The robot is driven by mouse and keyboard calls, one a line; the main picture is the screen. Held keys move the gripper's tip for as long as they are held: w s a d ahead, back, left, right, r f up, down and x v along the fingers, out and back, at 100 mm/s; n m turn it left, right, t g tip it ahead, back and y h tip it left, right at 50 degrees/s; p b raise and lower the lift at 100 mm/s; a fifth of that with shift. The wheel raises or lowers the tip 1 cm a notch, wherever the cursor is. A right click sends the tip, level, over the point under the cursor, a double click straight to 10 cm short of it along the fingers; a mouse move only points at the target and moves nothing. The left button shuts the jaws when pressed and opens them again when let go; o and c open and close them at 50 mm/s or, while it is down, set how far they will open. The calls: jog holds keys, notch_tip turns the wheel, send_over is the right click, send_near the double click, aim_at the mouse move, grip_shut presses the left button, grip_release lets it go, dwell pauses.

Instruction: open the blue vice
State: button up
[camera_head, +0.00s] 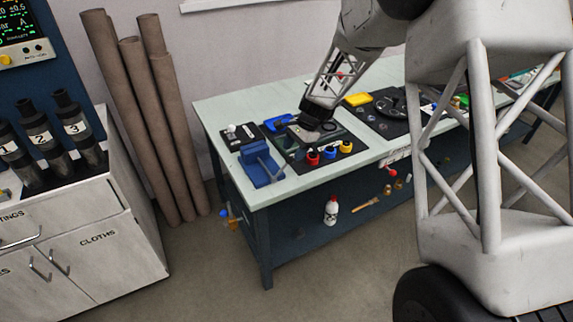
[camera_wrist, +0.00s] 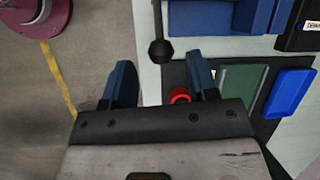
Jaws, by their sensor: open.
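The blue vice (camera_head: 262,170) sits at the near left corner of the pale workbench. Part of its blue body (camera_wrist: 225,15) shows at the top of the wrist view, cut off by the frame. Its dark handle bar with a ball end (camera_wrist: 160,48) hangs down between and just beyond my fingertips. My gripper (camera_wrist: 162,72) is open and empty, one blue finger on each side of the bar's line. In the wrist view the left finger appears over the floor and the right over the bench. In the head view my gripper (camera_head: 306,132) is right of the vice; its fingertips are unclear.
Red (camera_head: 312,158), blue and yellow capped jars stand right of the vice on a dark mat. A blue tray (camera_wrist: 292,92) and a green panel (camera_wrist: 238,86) lie nearby. Open floor lies before the bench.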

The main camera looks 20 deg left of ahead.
aim_at(288, 161)
jog(key=shift+x, duration=3.3)
jog(key=shift+c, duration=0.3)
grip_shut()
